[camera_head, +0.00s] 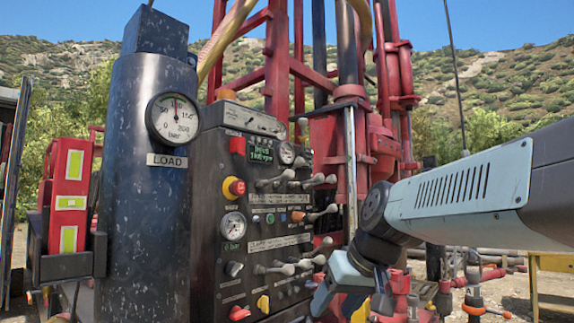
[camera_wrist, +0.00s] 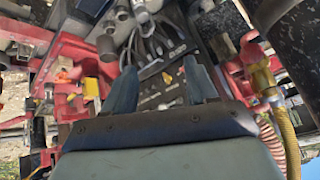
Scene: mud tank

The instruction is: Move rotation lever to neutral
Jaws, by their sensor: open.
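A dark control panel (camera_head: 262,228) with small levers, gauges and buttons stands in the middle of the head view. Grey-handled levers stick out to the right in an upper row (camera_head: 276,180), with an orange-tipped lever (camera_head: 318,214) below and a lower row (camera_head: 275,267). I cannot read which one is the rotation lever. My gripper (camera_head: 338,288) is at the lower right of the panel, apart from the levers. In the wrist view my gripper (camera_wrist: 160,66) has its two fingers spread with nothing between them, and part of the panel (camera_wrist: 155,95) shows beyond them.
A black cylinder (camera_head: 150,200) with a LOAD gauge (camera_head: 173,118) stands left of the panel. The red drill mast (camera_head: 345,150) rises behind it. Red valves (camera_head: 400,290) and pipes lie at the lower right. Hoses (camera_wrist: 262,85) run on the right of the wrist view.

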